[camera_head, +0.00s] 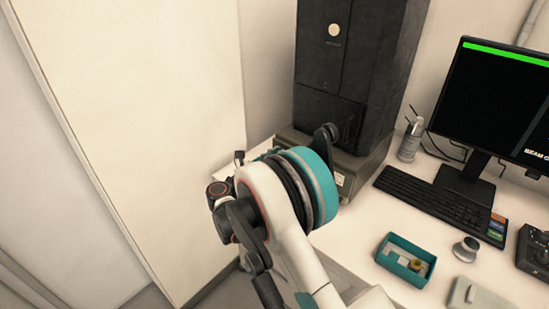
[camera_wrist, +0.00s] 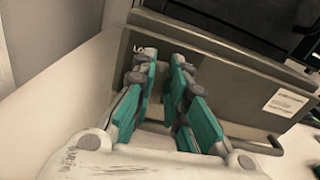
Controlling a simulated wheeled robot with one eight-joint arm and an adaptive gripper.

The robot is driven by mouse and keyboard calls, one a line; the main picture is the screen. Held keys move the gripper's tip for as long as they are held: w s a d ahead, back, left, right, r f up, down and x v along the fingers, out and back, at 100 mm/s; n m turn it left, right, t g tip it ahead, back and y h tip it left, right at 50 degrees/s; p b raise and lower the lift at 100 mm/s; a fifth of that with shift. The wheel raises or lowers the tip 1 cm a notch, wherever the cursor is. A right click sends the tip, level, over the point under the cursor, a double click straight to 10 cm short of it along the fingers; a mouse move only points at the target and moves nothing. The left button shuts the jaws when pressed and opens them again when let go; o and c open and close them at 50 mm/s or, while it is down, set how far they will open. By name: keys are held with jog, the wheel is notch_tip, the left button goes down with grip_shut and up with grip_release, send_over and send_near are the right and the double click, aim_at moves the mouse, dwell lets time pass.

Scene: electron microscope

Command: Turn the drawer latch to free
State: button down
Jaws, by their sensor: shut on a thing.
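The grey drawer front (camera_wrist: 228,85) fills the middle of the wrist view, with a partly covered "LO" marking at its upper left. My gripper (camera_wrist: 163,64) has its teal-padded fingers against this front, just right of the marking. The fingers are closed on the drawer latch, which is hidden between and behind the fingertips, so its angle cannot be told. In the head view the grey drawer unit (camera_head: 362,162) stands under the black column, and my wrist covers its left part and my fingers.
A bar handle (camera_wrist: 250,146) juts from the drawer front at lower right, near my right finger. A white label (camera_wrist: 289,104) is on the front.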

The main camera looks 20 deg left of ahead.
jog(key=m, duration=0.5)
jog(key=shift+d+m, duration=0.3)
jog(key=shift+d, duration=0.05)
jog(key=shift+d+f+m, duration=0.1)
jog(key=shift+m, duration=1)
jog(key=shift+d+f+m, duration=0.1)
jog(key=shift+m, duration=1)
jog(key=c, duration=1.5)
grip_release()
jog(key=shift+c, duration=0.2)
jog(key=v, duration=1.2)
